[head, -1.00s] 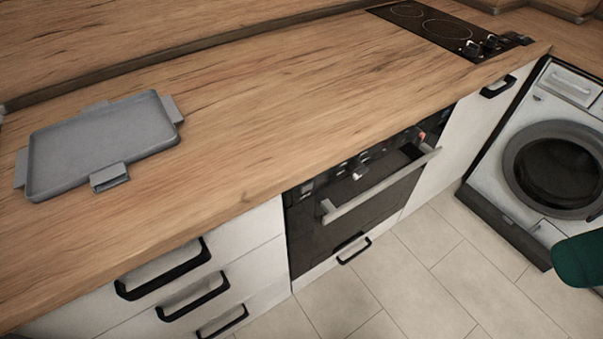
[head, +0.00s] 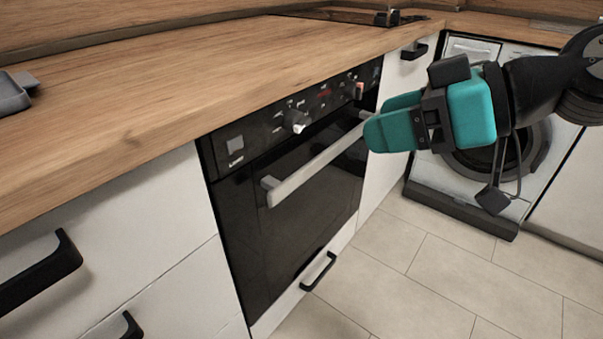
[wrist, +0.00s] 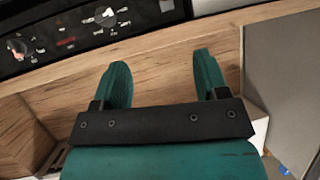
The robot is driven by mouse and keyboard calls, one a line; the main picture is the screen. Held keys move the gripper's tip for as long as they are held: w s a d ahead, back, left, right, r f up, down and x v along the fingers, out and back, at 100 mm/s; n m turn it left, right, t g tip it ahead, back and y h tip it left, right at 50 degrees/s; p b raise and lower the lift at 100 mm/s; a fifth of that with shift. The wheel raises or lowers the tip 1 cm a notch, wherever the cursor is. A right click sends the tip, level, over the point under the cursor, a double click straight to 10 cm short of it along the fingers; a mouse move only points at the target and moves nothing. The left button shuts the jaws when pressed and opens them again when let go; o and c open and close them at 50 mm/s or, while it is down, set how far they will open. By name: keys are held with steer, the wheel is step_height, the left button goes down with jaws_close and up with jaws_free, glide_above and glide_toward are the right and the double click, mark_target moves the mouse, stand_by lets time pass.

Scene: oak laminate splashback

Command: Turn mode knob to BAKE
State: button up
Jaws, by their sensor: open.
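The black oven control panel (head: 265,137) carries a silver knob (head: 296,121) on the left and a second knob (head: 354,89), with a reddish part, on the right. A red-lit display (head: 322,96) sits between them. In the wrist view, the silver knob (wrist: 105,17) and the reddish knob (wrist: 17,48) show along the top left. Their markings are too small to read, so I cannot tell which is the mode knob or its setting. My teal gripper (head: 385,117) is open and empty, in front of the oven's right side, apart from both knobs; its fingers (wrist: 162,68) also show in the wrist view.
The oven door handle (head: 320,160) juts out below the panel. The wooden counter (head: 170,85) overhangs above it. A washing machine (head: 470,195) stands behind my arm. Drawers with black handles (head: 40,270) are at left. The tiled floor (head: 400,275) in front is clear.

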mark_target(305, 123)
steer(key=w+d+f+t+y+b, duration=0.35)
steer(key=w+f+t+b, duration=0.4)
steer(key=b, duration=0.65)
steer(key=shift+n+g+h, duration=0.3)
steer(key=shift+g+h, duration=0.15)
steer(key=shift+g, duration=0.5)
steer(key=x, duration=1.1)
steer(key=f+x, duration=0.1)
steer(key=x, duration=0.4)
steer(key=shift+s+a+f, duration=0.1)
steer(key=shift+a, duration=0.35)
steer(key=c, duration=0.9)
